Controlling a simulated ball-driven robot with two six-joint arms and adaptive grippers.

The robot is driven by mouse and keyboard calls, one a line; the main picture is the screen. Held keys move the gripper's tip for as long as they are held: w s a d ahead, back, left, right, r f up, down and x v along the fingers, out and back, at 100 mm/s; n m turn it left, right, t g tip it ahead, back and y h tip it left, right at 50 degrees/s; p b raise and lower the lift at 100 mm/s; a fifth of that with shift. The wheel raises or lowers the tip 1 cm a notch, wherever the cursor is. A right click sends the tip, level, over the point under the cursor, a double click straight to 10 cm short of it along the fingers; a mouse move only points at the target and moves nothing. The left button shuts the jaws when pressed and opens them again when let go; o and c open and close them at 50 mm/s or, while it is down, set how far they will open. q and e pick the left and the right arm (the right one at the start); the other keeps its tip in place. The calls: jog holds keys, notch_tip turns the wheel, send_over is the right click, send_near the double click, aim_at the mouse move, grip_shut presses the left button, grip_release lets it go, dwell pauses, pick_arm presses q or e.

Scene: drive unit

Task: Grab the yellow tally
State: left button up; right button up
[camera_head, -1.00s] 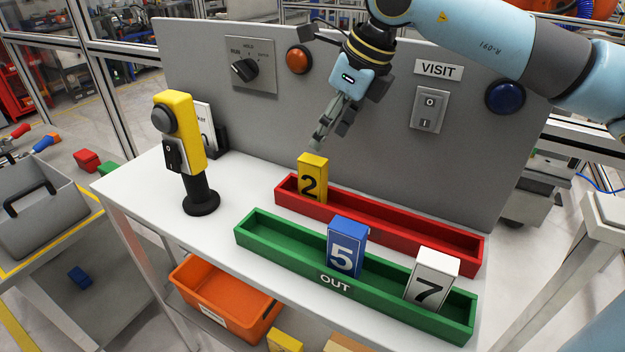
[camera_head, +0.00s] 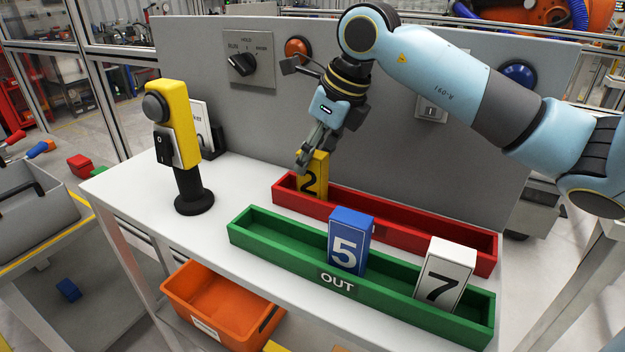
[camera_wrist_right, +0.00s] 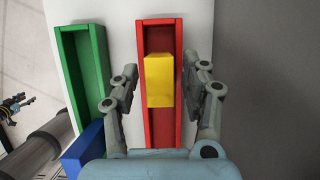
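The yellow tally (camera_head: 313,184), marked 2, stands upright in the left end of the red trough (camera_head: 400,222). In the right wrist view the yellow tally (camera_wrist_right: 159,80) lies between the two fingers of my right gripper (camera_wrist_right: 163,76), with gaps on both sides. My right gripper (camera_head: 306,160) is open, at the top of the tally in the head view, and its fingers hide part of the tally's upper left. I cannot tell how far down the fingers reach. My left gripper is not in view.
In front, the green OUT trough (camera_head: 285,248) holds a blue tally (camera_head: 348,241) marked 5 and a white tally (camera_head: 444,275) marked 7. A yellow switch unit (camera_head: 180,125) stands left on a black base. The grey panel (camera_head: 230,110) rises close behind the red trough.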

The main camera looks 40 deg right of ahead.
grip_shut()
jog(key=shift+r, duration=0.15)
jog(key=shift+r, duration=0.3)
notch_tip(320, 180, up, 4)
jog(key=p, duration=0.2)
jog(key=shift+p, duration=0.4)
jog(key=s+d+r+p, duration=0.2)
jog(key=s+r+p, duration=0.4)
jog(key=s+p, duration=0.5)
jog(key=p, duration=0.5)
jog(key=shift+s, duration=0.2)
